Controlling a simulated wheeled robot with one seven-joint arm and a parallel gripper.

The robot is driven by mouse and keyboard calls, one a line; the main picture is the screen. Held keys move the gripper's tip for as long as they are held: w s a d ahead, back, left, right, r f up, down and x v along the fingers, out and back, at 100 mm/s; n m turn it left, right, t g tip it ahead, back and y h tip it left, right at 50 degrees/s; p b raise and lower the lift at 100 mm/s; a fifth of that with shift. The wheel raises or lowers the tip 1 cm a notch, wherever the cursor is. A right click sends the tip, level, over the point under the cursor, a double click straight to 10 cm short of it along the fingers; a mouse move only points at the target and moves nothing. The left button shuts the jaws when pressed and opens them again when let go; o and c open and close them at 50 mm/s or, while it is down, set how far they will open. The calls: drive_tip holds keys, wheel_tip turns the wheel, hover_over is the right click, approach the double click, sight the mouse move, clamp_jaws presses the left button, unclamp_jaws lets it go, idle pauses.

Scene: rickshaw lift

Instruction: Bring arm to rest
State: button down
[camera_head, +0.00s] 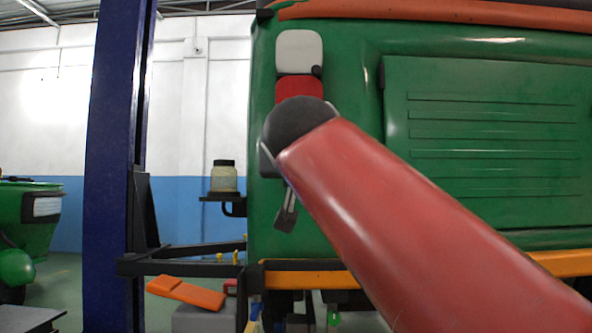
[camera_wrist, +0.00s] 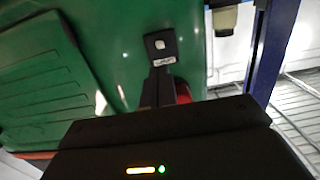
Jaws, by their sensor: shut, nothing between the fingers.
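My red arm (camera_head: 420,230) reaches up and to the left across the head view, in front of the green rickshaw (camera_head: 345,80). My gripper (camera_head: 284,218) hangs below the dark wrist joint, in front of the rickshaw's left rear corner. It also shows in the wrist view (camera_wrist: 160,50), its fingers together and empty. The green body (camera_wrist: 110,40) fills much of the wrist view behind the fingers. I cannot tell the gap between the fingertips and the body. Part of the rickshaw's rear is hidden by my arm.
A blue lift post (camera_head: 115,130) stands left of the rickshaw, with black lift arms (camera_head: 185,265) low down. A jar (camera_head: 224,177) stands on a small black shelf. An orange piece (camera_head: 186,293) lies low. Another green vehicle (camera_head: 25,225) is at far left.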

drive_tip(key=shift+f, duration=0.1)
drive_tip(key=s+d+f+g, duration=0.4)
drive_tip(key=s+f, duration=0.4)
drive_tip(key=f, duration=0.8)
drive_tip(key=s+d+f+g+p, duration=0.1)
drive_tip(key=s+d+f+g, duration=0.55)
drive_tip(key=f, duration=0.95)
drive_tip(key=s+d+f+g, duration=0.1)
drive_tip(key=s+d+f, duration=0.1)
drive_tip(key=s+f, duration=1.05)
drive_tip(key=w+r+p, duration=0.4)
drive_tip(key=r+p, duration=0.4)
drive_tip(key=p, duration=0.4)
drive_tip(key=shift+d+r+y, duration=0.15)
drive_tip(key=shift+r+y, duration=0.15)
drive_tip(key=shift+r, duration=0.05)
